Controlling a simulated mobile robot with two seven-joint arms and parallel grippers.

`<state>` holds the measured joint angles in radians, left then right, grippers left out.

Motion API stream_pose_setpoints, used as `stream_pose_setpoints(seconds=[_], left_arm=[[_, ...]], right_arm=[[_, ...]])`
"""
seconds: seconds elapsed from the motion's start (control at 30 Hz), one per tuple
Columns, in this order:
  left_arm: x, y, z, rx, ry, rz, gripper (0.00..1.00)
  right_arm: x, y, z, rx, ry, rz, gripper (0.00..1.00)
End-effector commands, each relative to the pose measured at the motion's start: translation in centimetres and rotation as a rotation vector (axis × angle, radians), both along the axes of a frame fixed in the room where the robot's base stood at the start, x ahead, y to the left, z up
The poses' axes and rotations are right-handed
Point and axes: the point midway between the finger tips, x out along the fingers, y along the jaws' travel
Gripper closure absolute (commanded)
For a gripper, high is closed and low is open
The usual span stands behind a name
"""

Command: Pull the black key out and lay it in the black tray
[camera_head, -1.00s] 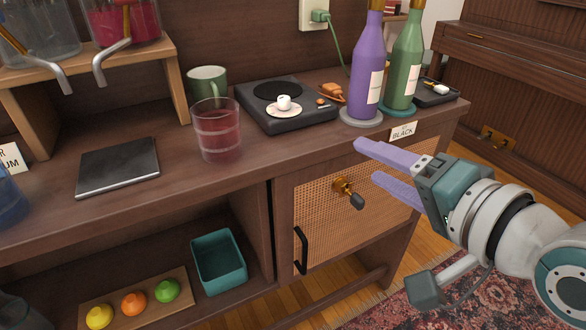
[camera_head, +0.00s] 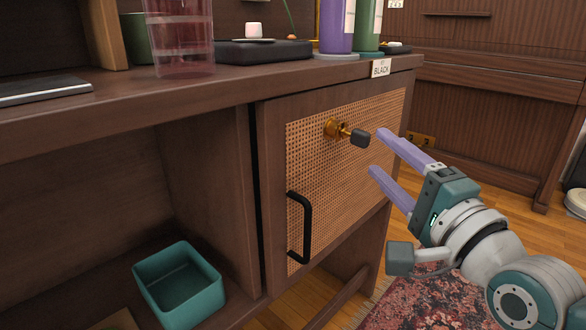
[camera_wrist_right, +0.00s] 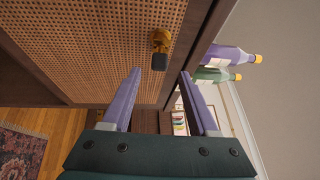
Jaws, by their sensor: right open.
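The black key (camera_head: 360,138) sticks out of a brass lock (camera_head: 334,128) in the woven cabinet door (camera_head: 335,170). My right gripper (camera_head: 377,152) is open and empty, just right of the key with a small gap. In the right wrist view the key's black head (camera_wrist_right: 159,62) lies ahead of and between the fingertips (camera_wrist_right: 160,72). The black tray (camera_head: 397,48) shows only as a low dark edge on the counter's right end, partly behind the green bottle, above a BLACK label (camera_head: 381,68). My left gripper is not in view.
A purple bottle (camera_head: 335,25) and a green bottle (camera_head: 367,25) stand on the counter beside the tray. A black door handle (camera_head: 306,228) sits below left of the lock. A teal bin (camera_head: 180,285) is on the lower shelf. The space before the door is free.

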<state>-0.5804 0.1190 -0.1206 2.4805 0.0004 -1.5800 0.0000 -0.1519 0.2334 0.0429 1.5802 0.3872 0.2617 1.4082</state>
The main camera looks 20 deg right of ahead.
Motion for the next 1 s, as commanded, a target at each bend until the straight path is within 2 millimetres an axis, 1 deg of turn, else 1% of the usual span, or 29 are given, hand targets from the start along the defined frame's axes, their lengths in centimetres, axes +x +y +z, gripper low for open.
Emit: stream_pose_setpoints(seconds=[0.03,0.2,0.4,0.5,0.7,0.97,1.0], left_arm=[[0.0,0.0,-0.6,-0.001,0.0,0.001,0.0],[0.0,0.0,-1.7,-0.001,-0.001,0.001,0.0],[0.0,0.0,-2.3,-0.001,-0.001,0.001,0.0],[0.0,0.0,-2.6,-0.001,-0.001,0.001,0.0],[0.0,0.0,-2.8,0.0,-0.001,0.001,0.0],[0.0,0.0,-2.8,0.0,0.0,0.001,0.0],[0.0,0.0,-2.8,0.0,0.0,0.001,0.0]], right_arm=[[0.7,-0.1,-0.1,0.0,-0.003,-0.001,0.4],[3.0,-0.2,0.1,0.001,-0.003,-0.001,0.4],[5.2,-0.4,0.5,0.0,-0.001,0.0,0.4],[6.0,-0.5,0.6,0.0,0.0,0.0,0.4],[6.7,-0.5,0.7,-0.001,0.002,0.0,0.4],[6.7,-0.5,0.8,-0.002,0.002,0.001,0.4],[6.7,-0.5,0.8,-0.001,0.002,0.001,0.44]])
